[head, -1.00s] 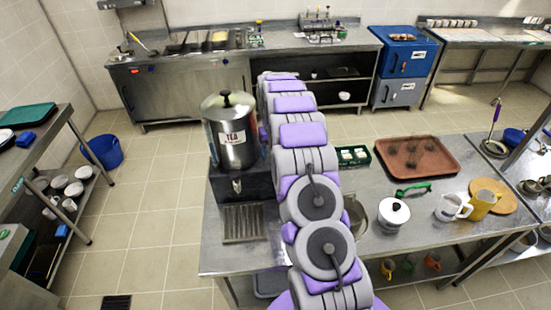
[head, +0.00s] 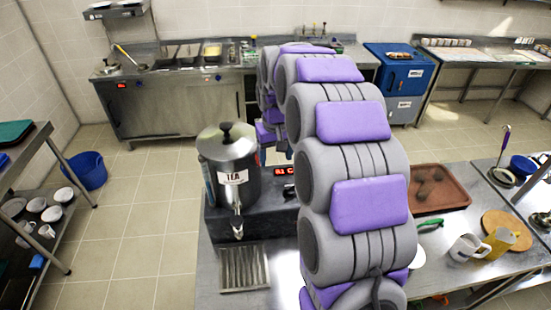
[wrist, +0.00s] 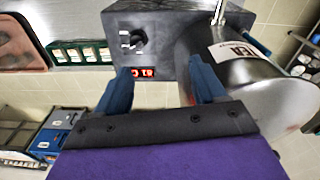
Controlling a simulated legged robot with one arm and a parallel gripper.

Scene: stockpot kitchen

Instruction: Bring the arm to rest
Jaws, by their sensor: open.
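My arm (head: 355,165) with grey and purple segments arches up across the middle of the head view. Its far end folds down near the tea urn, and the gripper there is mostly hidden. In the wrist view my gripper (wrist: 162,76) has two blue fingers apart, with nothing held between them. Beyond the fingers is the dark heater base (wrist: 180,40) with a knob and a red display. The steel tea urn (wrist: 255,85) lies just past the right finger; I cannot tell if they touch. The urn (head: 232,165) stands upright on its base in the head view.
A shelf rack (head: 52,155) stands at left. The tiled floor (head: 130,215) between is open.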

